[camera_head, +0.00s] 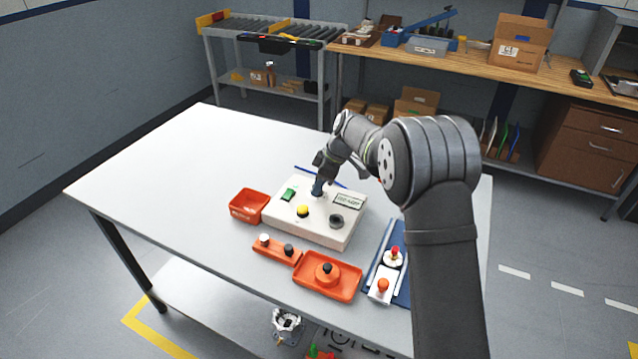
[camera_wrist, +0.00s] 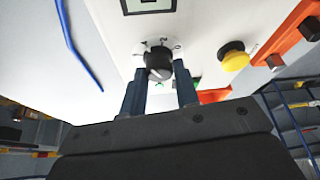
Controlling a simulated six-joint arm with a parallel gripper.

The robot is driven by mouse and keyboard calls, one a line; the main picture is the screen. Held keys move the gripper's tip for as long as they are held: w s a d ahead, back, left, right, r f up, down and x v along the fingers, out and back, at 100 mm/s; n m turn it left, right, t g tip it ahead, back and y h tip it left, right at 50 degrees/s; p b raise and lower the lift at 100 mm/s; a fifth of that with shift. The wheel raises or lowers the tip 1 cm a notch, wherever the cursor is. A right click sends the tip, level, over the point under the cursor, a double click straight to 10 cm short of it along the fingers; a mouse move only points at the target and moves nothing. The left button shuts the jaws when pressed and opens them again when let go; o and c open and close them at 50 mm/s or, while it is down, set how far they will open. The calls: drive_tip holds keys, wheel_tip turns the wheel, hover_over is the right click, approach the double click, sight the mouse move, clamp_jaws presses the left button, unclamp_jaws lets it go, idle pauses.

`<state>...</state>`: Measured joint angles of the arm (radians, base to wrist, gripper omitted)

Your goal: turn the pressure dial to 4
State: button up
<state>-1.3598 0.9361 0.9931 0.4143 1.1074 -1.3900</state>
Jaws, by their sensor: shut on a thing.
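The pressure dial (camera_wrist: 158,62) is a black round knob with a pale pointer mark, on a white numbered scale plate in the wrist view. It sits on the white panel box (camera_head: 278,222). My gripper (camera_head: 317,190) reaches down to the box's far side in the head view and hides the dial there. In the wrist view my gripper (camera_wrist: 160,72) has its two dark blue fingers on either side of the knob, shut on it. Some scale figures show beside the knob, but I cannot read the setting surely.
The box also carries a yellow button (camera_head: 303,211), a green switch (camera_head: 288,195), a black round knob (camera_head: 336,221) and a display (camera_head: 349,201). An orange bin (camera_head: 249,194) stands left. Orange trays (camera_head: 342,293) with knobs lie in front. The table's left side is clear.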

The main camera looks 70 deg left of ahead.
drive_tip(key=shift+f, duration=0.1)
drive_tip(key=o, duration=1)
drive_tip(key=shift+c, duration=0.2)
drive_tip(key=v, duration=1.7)
drive_tip(key=shift+r, duration=0.35)
drive_tip(key=shift+s+f, duration=0.1)
drive_tip(key=x, duration=1.7)
drive_tip(key=shift+f, duration=0.15)
